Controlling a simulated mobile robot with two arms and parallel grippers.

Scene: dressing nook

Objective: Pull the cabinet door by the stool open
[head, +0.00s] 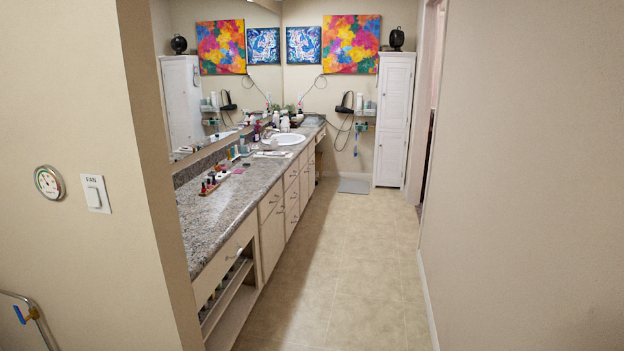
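A long vanity with cream cabinet fronts (272,242) runs along the left side under a grey speckled countertop (228,212). Its fronts have small handles and look shut. The nearest section has a drawer (225,268) above open shelves (232,303). A tall white cabinet (394,130) with louvred doors stands at the far end, and its doors look shut. I cannot make out a stool, so I cannot tell which door is beside it. Neither of my grippers is in view.
A clear tiled floor aisle (345,265) runs between the vanity and the plain right wall (530,180). A grey mat (354,185) lies at the far end. The wall end (160,170) stands close on the left. A doorway (430,100) opens at the far right.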

